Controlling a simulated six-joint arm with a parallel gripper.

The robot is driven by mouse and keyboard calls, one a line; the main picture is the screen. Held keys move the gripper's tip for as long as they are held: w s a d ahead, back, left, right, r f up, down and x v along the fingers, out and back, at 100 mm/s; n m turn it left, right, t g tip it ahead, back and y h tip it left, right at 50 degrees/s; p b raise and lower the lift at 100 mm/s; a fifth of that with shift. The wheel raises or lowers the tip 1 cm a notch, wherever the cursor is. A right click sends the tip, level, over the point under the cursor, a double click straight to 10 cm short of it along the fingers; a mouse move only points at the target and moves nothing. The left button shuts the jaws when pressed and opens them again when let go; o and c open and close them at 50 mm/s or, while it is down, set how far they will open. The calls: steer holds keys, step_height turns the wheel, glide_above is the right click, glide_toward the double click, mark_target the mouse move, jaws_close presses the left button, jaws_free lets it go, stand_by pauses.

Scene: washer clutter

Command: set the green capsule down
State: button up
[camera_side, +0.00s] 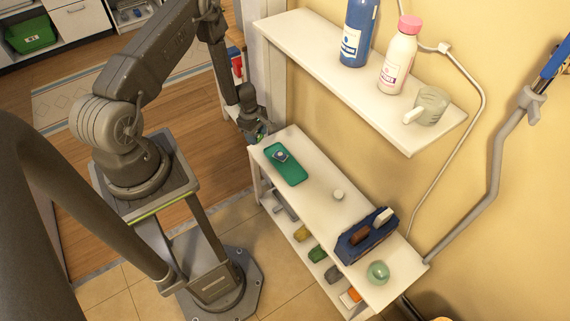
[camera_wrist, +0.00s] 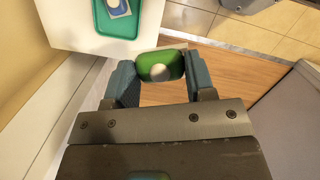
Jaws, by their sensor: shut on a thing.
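The green capsule (camera_wrist: 160,66) is rounded and bright green with a pale round spot. It sits between the two fingers of my gripper (camera_wrist: 160,76) in the wrist view, and the fingers are shut on it. In the side view my gripper (camera_side: 258,133) hangs at the far left end of the white bench, beside its edge. The capsule is mostly hidden there. In the wrist view, wooden floor shows behind the capsule, and the white bench top (camera_wrist: 75,35) lies to the upper left.
A green tray (camera_side: 288,168) with a small blue-and-white item lies on the bench near my gripper. A white knob-like piece (camera_side: 338,195), a blue caddy (camera_side: 366,236) and a pale green jar (camera_side: 378,271) stand farther along. A wall shelf (camera_side: 330,55) holding bottles overhangs behind.

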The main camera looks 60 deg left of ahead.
step_height(320, 180, down, 2)
steer(key=shift+w+f, duration=0.1)
steer(key=shift+f, duration=0.15)
glide_above(290, 169)
steer(key=f, duration=0.7)
steer(key=shift+a+f, duration=0.1)
steer(key=shift+a, duration=0.1)
steer(key=shift+f, duration=2)
steer(key=shift+f, duration=0.1)
steer(key=o, duration=0.9)
steer(key=shift+f, duration=0.1)
steer(key=r, duration=0.4)
steer(key=a+r, duration=0.1)
steer(key=r, duration=0.3)
steer(key=s+r, duration=0.1)
steer(key=r, duration=0.3)
steer(key=shift+a+r, duration=0.15)
steer(key=shift+a, duration=0.15)
